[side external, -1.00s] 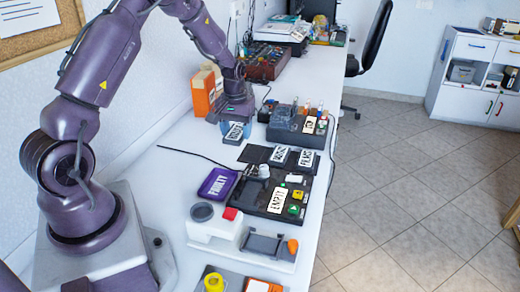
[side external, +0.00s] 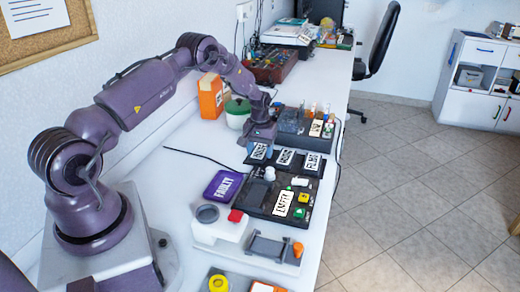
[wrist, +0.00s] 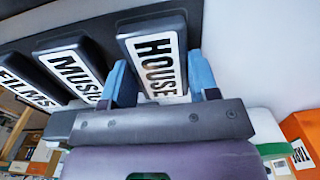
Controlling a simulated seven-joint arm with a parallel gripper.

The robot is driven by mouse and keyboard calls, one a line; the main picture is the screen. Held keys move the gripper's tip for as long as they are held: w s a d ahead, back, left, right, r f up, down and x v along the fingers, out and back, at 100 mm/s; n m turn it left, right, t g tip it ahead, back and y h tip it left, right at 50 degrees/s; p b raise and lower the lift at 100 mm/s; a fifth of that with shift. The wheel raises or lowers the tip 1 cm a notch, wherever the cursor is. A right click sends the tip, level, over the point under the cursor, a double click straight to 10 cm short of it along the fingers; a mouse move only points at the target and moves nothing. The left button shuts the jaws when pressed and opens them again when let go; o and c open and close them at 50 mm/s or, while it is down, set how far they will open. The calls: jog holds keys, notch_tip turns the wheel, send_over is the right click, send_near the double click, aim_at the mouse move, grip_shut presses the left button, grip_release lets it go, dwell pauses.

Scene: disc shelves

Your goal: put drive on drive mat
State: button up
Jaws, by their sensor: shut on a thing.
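My gripper (side external: 262,143) is shut on a dark drive labelled HOUSE (side external: 258,151). In the wrist view the blue fingers (wrist: 160,65) stand on either side of the HOUSE drive (wrist: 153,62). The HOUSE drive is over the left spot of the row, where the dark mat lay bare earlier; the drive and gripper now largely hide that mat. The MUSIC drive (side external: 285,158) and FILMS drive (side external: 312,162) sit to its right, and show in the wrist view too. I cannot tell whether the HOUSE drive touches the mat.
A black device with an EMPTY label (side external: 284,203) lies in front of the row. A purple FAULTY tray (side external: 224,186) is at left. A green-lidded jar (side external: 238,112) and an orange box (side external: 211,97) stand behind left. A dark rack (side external: 290,121) stands behind.

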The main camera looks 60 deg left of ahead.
jog(key=o, duration=1)
jog(key=shift+f, duration=0.1)
